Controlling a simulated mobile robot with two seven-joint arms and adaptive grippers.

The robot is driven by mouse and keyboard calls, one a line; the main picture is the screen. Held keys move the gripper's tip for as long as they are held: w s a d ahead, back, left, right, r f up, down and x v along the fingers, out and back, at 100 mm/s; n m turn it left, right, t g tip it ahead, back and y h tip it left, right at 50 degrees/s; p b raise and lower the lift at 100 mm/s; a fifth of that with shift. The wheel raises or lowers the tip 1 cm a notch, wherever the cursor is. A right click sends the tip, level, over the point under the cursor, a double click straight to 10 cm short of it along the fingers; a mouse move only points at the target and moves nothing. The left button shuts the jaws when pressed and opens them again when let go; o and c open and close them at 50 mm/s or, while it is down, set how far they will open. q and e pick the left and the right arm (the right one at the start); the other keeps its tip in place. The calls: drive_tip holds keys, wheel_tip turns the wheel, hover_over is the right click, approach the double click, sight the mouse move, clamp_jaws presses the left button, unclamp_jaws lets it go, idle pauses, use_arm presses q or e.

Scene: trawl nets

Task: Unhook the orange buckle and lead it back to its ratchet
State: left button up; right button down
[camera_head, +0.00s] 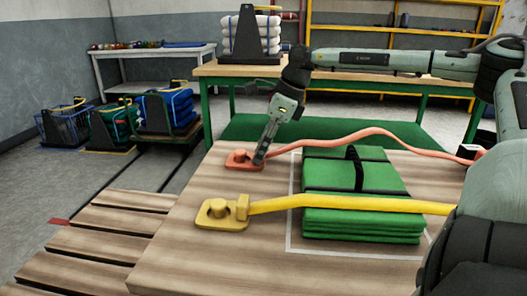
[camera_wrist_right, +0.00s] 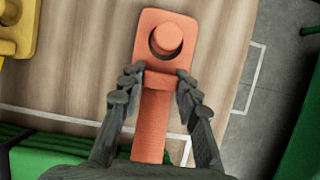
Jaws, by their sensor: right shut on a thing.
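The orange buckle (camera_head: 237,163) lies at the table's far left edge, and in the right wrist view (camera_wrist_right: 160,80) its flat plate surrounds a round orange peg (camera_wrist_right: 168,38). The orange strap (camera_head: 375,133) runs from it in a wavy, slack line over the far side of the green bundle. My left gripper is not seen.
A taut yellow strap (camera_head: 350,205) with its yellow buckle (camera_head: 222,212) crosses the folded green net (camera_head: 360,225). This lies within a white outline on the wooden table (camera_head: 190,250). Bare wood shows left of the net. A workbench (camera_head: 225,71) stands behind.

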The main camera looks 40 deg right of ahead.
drive_tip(key=shift+w+a, duration=0.1)
drive_tip(key=shift+w, duration=0.05)
drive_tip(key=shift+r, duration=0.25)
drive_tip(key=shift+r, duration=0.4)
drive_tip(key=shift+r+p, duration=0.1)
drive_tip(key=shift+p, duration=0.2)
drive_tip(key=shift+r+p, duration=1.35)
drive_tip(key=shift+r, duration=1)
